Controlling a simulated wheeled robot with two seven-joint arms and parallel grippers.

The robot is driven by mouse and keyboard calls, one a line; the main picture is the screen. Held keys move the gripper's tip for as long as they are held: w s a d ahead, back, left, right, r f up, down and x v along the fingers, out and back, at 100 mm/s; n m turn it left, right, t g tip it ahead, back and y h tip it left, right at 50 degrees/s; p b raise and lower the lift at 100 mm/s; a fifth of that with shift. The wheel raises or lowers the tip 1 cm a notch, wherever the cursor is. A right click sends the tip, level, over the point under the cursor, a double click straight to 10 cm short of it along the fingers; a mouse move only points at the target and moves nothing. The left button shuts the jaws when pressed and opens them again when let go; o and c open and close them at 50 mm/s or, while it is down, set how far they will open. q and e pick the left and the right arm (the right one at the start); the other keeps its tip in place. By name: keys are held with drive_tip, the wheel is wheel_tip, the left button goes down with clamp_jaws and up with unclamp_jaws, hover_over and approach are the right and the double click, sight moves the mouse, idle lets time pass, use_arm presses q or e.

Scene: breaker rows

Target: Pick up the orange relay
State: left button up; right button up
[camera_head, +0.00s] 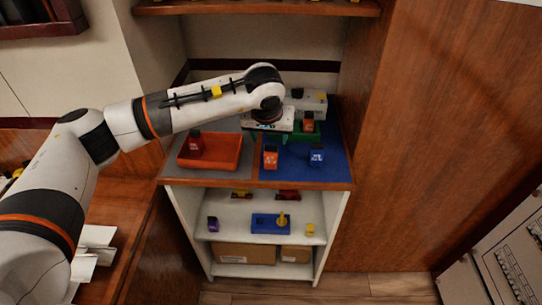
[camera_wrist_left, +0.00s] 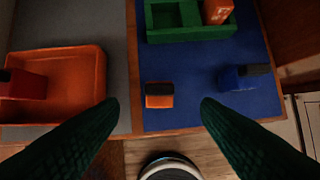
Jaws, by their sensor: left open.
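The orange relay (camera_head: 270,159), a small block with a dark top, stands on the blue mat near the front edge of the cabinet top. In the left wrist view the orange relay (camera_wrist_left: 160,98) lies between my two spread fingertips, beyond them and not touched. My left gripper (camera_head: 270,136) is open and empty, above and just behind the relay; its fingers (camera_wrist_left: 159,104) show dark green in the wrist view. Another orange-red block (camera_head: 308,123) stands in the green tray (camera_wrist_left: 188,34) behind. My right gripper is not in view.
A blue relay (camera_head: 316,157) stands right of the orange one. An orange tray (camera_head: 225,163) holding a red relay (camera_head: 196,144) is at left. A grey device (camera_head: 312,100) stands at the back. Shelves below hold small items. A wooden panel (camera_head: 420,130) bounds the right.

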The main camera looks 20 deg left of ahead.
sight(271, 147)
use_arm(q)
drive_tip(key=x, duration=0.4)
drive_tip(key=shift+f+p, duration=0.25)
drive_tip(key=shift+p, duration=0.15)
drive_tip(key=p+x, duration=0.1)
drive_tip(key=x, duration=0.3)
drive_tip(key=shift+f+p, duration=0.1)
drive_tip(key=shift+p, duration=0.2)
drive_tip(key=shift+w+f, duration=0.25)
drive_tip(key=shift+f, duration=0.2)
drive_tip(key=shift+a, duration=0.1)
drive_tip(key=c, duration=1.1)
wheel_tip(271, 147, up, 10)
drive_tip(key=shift+f+b, duration=0.15)
drive_tip(key=shift+b, duration=0.9)
drive_tip(key=shift+r+p, duration=1.3)
drive_tip(key=shift+r, duration=1.4)
